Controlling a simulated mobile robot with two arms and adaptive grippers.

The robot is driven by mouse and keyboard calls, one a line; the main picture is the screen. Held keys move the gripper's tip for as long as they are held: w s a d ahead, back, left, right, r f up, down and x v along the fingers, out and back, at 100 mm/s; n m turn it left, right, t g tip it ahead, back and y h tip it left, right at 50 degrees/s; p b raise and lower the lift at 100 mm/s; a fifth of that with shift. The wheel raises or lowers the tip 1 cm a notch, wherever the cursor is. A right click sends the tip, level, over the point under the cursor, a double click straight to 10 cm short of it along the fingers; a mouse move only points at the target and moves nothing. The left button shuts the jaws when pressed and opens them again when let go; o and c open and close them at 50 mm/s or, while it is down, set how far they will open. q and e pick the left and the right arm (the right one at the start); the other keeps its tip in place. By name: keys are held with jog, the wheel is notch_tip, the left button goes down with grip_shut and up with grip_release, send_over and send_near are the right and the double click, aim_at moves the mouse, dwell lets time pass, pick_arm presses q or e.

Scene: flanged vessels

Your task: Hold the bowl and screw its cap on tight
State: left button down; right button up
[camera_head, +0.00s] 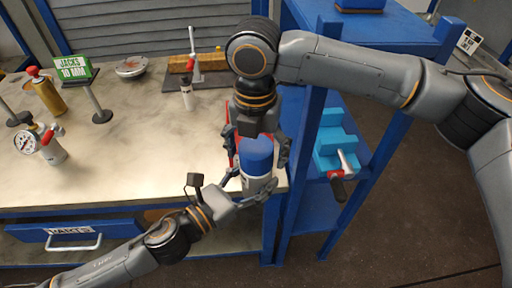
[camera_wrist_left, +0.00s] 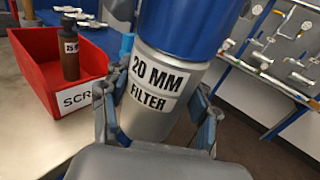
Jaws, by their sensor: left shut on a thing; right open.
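The bowl (camera_head: 255,184) is a grey-white cylinder labelled "20 MM FILTER", held upright near the right front corner of the bench. It fills the middle of the left wrist view (camera_wrist_left: 150,98). Its blue cap (camera_head: 257,153) sits on top of it; I cannot tell how tight it is. My left gripper (camera_head: 252,188) is shut on the bowl from the front left, one finger on each side. My right gripper (camera_head: 258,150) points down from above, with its open fingers on both sides of the cap. I cannot tell whether they touch it.
A red bin (camera_wrist_left: 50,88) with a dark bottle (camera_wrist_left: 69,52) stands close behind the bowl. A gauge (camera_head: 28,143) and a gold cylinder (camera_head: 47,95) stand at the left. The bench middle is clear.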

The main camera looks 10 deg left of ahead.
jog(key=c, duration=1.2)
jog(key=m, duration=1.5)
jog(key=shift+m, duration=0.4)
jog(key=m, duration=0.7)
jog(key=shift+m, duration=0.4)
jog(key=m, duration=0.4)
jog(key=o, duration=1.3)
